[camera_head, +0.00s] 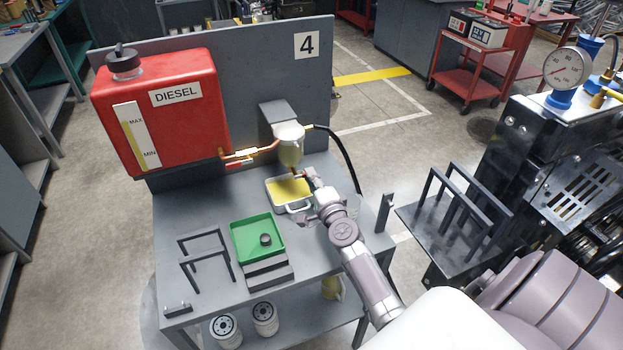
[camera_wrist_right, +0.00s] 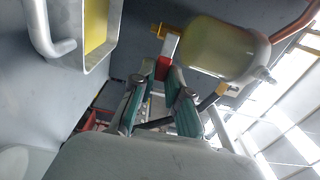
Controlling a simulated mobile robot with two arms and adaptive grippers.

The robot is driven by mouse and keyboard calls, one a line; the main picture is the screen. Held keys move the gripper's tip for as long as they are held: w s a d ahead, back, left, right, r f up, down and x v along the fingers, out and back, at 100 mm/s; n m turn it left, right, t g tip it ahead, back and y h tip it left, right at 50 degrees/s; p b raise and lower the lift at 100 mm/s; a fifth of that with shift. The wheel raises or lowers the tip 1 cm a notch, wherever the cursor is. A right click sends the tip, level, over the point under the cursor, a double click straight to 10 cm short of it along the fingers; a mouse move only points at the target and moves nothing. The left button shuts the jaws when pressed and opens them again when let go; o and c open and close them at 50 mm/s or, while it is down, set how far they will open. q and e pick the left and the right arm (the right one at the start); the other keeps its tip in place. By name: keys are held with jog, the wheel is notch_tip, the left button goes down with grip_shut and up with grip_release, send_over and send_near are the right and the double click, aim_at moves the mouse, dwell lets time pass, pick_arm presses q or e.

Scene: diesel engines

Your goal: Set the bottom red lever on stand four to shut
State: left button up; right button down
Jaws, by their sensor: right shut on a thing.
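Stand four (camera_head: 280,85) carries a plate marked 4. A red DIESEL tank (camera_head: 165,125) is on its left, and a fuel filter (camera_head: 290,150) with a yellowish bowl hangs from the panel. My right gripper (camera_head: 308,176) is just below the bowl, above the tray. In the right wrist view the bottom red lever (camera_wrist_right: 162,70) sits between the two fingertips of my right gripper (camera_wrist_right: 164,75), below the filter bowl (camera_wrist_right: 215,47) and its brass fitting. The fingers are shut on it. Its set position cannot be told. My left gripper is not in view.
A white tray (camera_head: 272,196) holding yellow fuel is under the filter. Another red lever (camera_head: 238,162) is on the copper pipe by the tank. A green tray (camera_head: 240,226) and a dark rack (camera_head: 205,245) stand on the bench. A black hose (camera_head: 350,160) bends down right of the filter.

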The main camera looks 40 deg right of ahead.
jog(key=shift+f, duration=0.1)
dwell(0.4)
jog(key=c, duration=1.1)
grip_release()
jog(key=shift+c, duration=0.2)
jog(key=shift+s, duration=0.1)
jog(key=v, duration=1.2)
jog(key=shift+a, duration=0.1)
